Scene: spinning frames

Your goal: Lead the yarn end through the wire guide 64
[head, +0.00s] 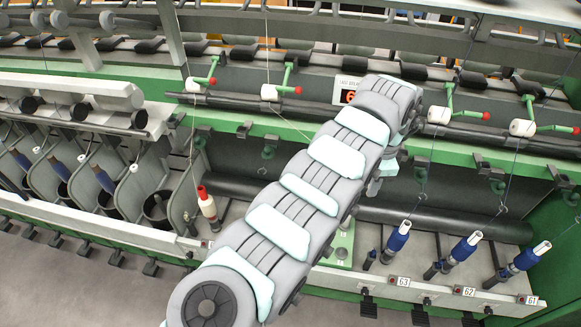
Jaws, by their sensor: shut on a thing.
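My arm crosses the picture from the bottom left to the upper middle. My gripper (375,187) shows only in small part, below the wrist and behind the arm. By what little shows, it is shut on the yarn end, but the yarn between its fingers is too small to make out. Wire guide 64 is not visible; its place left of position 63 is behind my arm. Thin wire guides hang over the neighbouring positions, one over 63 (421,202) and one further right (503,206).
Blue bobbins stand at positions 63 (397,240), 62 (464,250) and 61 (528,258). A red-and-white bobbin (207,205) stands left of my arm. Green levers with white rollers (438,115) line the rail above. A sign with a red display (349,94) is beside my wrist.

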